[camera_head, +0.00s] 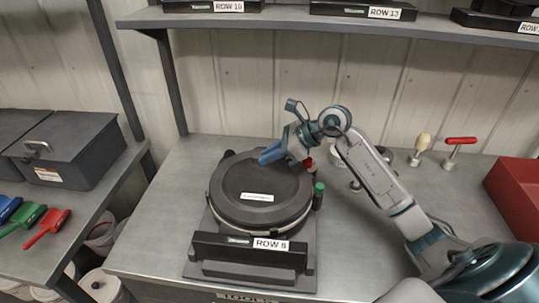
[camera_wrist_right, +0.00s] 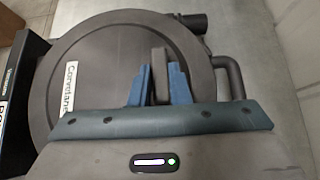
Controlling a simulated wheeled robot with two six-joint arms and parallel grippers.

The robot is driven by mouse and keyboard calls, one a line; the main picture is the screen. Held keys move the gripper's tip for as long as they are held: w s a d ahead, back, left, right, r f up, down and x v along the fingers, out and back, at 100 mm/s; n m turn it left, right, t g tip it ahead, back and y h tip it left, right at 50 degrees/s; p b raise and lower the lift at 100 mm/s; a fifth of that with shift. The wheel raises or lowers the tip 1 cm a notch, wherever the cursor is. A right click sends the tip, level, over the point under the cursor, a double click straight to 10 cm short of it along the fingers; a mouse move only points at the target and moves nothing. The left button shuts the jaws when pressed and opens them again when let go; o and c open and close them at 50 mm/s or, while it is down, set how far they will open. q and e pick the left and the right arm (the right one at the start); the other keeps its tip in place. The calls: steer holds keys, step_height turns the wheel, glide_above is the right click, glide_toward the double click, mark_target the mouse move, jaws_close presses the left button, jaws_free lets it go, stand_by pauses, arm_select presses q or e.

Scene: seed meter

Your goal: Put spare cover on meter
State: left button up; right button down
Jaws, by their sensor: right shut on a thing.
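A dark round cover (camera_head: 243,178) with a white label lies flat over the round seed meter (camera_head: 290,225), which stands on a dark base marked ROW 8. A light rim shows along the meter's lower right edge. I cannot tell whether the cover is fully seated. My right gripper (camera_head: 270,156) is at the cover's far side. In the right wrist view its blue fingers (camera_wrist_right: 159,84) are shut on a grey upright tab of the cover (camera_wrist_right: 92,62). The cover hides the inside of the meter. My left gripper is not in view.
A green-capped post (camera_head: 318,195) stands close to the meter's right. A red bin (camera_head: 515,190) and a red-handled tool (camera_head: 457,150) are farther right. The left shelf holds a dark box (camera_head: 75,150) and coloured brushes (camera_head: 45,228). An upper shelf (camera_head: 280,17) spans the back.

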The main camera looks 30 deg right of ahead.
steer(key=c, duration=1.3)
jaws_free()
steer(key=shift+c, duration=0.3)
step_height(320, 180, up, 10)
steer(key=p, duration=0.4)
steer(key=shift+f, duration=0.2)
